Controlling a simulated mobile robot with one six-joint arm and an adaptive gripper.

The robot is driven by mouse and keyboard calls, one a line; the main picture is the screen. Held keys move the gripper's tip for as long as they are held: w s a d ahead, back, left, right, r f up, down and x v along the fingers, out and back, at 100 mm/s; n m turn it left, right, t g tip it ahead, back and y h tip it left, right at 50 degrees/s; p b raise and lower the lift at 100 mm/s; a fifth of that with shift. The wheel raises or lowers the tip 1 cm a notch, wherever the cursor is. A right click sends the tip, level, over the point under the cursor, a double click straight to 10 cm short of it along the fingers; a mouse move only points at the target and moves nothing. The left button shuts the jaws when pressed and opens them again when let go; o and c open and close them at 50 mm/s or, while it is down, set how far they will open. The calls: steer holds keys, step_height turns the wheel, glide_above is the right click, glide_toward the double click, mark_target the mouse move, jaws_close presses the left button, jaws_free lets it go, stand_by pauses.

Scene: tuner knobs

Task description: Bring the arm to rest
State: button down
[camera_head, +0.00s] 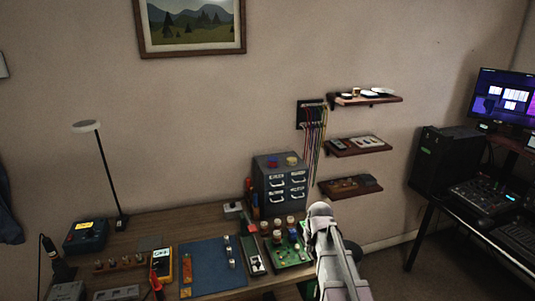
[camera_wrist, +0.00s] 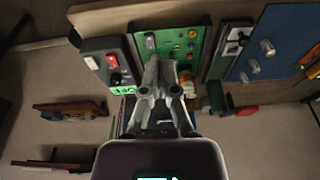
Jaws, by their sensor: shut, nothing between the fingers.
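My arm rises at the lower right in the head view, beside the right end of the bench; the fingers are not clear there. In the wrist view my gripper (camera_wrist: 161,66) is shut and empty, its two fingers close together. The fingers overlap the lower edge of a green circuit board (camera_wrist: 196,33) in that picture; I cannot tell the gap, but no grip on it shows. In the head view the green board (camera_head: 283,257) carries several knobs and lies left of my arm.
The wooden bench (camera_head: 190,217) holds a blue mat (camera_head: 211,254), a yellow multimeter (camera_head: 161,264), a drawer cabinet (camera_head: 263,187) and a lamp (camera_head: 104,160). In the wrist view a dark switch box (camera_wrist: 92,48) sits left of the fingers. Wall shelves (camera_head: 358,147) stand behind my arm.

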steer(key=s+a+m+g, duration=0.2)
steer(key=s, duration=1.4)
steer(key=shift+s+a+f+g+h, duration=0.15)
steer(key=shift+s+f+g+h, duration=0.05)
steer(key=shift+s+g+h, duration=0.1)
